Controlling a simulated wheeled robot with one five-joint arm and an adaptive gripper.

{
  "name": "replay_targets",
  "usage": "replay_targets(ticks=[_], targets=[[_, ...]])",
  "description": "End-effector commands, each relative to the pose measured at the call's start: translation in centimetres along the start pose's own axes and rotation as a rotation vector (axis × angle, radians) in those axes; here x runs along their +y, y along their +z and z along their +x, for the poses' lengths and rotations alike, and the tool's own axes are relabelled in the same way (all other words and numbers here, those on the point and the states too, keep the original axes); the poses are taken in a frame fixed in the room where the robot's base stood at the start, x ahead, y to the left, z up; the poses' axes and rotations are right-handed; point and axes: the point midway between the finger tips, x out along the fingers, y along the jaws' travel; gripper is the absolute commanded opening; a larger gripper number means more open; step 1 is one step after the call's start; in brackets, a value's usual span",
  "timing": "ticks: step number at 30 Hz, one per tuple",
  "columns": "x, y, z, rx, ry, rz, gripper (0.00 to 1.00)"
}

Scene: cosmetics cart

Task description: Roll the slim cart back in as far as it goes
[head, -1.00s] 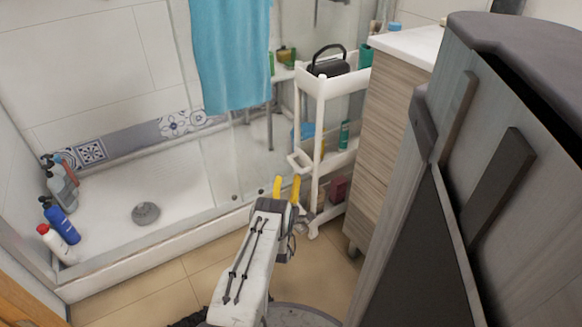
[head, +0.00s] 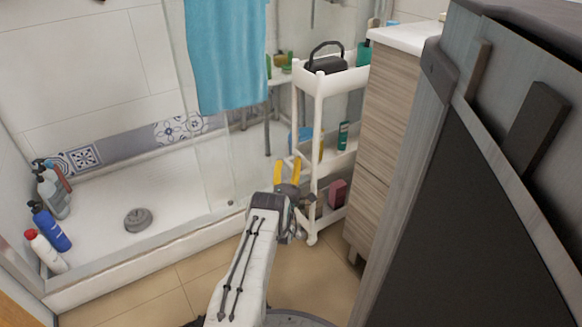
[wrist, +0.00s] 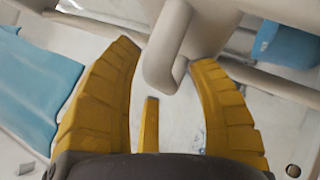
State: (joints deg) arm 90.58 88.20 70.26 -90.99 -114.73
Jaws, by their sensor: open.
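The slim white cart (head: 318,115) stands upright between the shower and a wood-grain cabinet, its front end sticking out a little. It has several tiers holding bottles and a black basket-like item. A white handle loop juts from its front end. My gripper (head: 287,172) is open, its yellow fingers at the handle, which they partly hide in the head view. In the wrist view, the handle (wrist: 162,70) reaches in between the two spread fingers of my gripper (wrist: 168,85). A gap shows on both sides of it, and I cannot tell if it touches either finger.
The wood-grain cabinet (head: 385,130) stands close along the cart's right side. A large grey door-like panel (head: 450,220) fills the right foreground. The shower tray (head: 180,215) with its raised edge lies left, with bottles (head: 52,225). A blue towel (head: 225,60) hangs above. Tiled floor (head: 150,285) is clear at the front.

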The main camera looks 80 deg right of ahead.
Motion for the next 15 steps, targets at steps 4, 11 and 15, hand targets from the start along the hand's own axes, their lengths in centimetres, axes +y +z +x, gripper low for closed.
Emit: replay_targets(ticks=[4,11,15], targets=[[0.03,0.02,0.02,0.000,0.000,0.000,0.53],[0.03,0.01,0.00,0.000,0.000,0.000,0.39],[0.02,0.01,-0.01,0.000,0.000,0.000,0.27]])
